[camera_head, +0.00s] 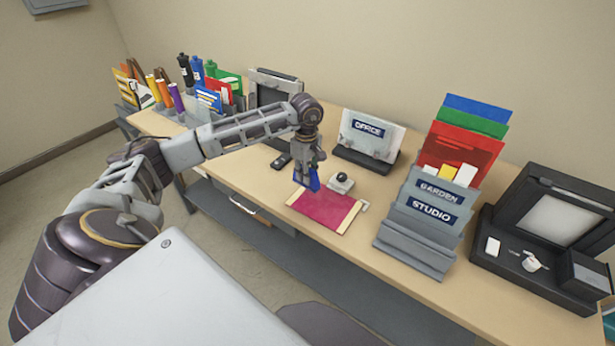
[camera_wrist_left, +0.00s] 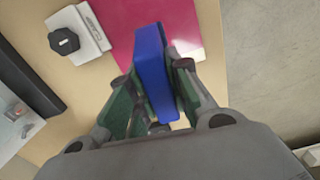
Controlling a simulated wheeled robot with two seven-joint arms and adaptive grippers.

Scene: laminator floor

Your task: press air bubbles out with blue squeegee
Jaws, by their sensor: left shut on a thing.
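The blue squeegee (camera_head: 314,180) is held in my left gripper (camera_head: 308,176), above the back left part of a magenta sheet (camera_head: 328,211) with cream end strips. In the left wrist view, the squeegee (camera_wrist_left: 153,62) stands between the fingers of my left gripper (camera_wrist_left: 155,100), which is shut on it. The magenta sheet (camera_wrist_left: 190,22) lies beyond it. I cannot tell whether the squeegee's edge touches the sheet. My right gripper is in neither view.
A clamp with a black knob (camera_head: 342,181) sits behind the sheet; it also shows in the left wrist view (camera_wrist_left: 65,40). Behind are an OFFICE sign stand (camera_head: 368,137) and a small dark device (camera_head: 281,160). GARDEN and STUDIO holders (camera_head: 430,215) stand right. Bare table (camera_head: 240,160) lies left.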

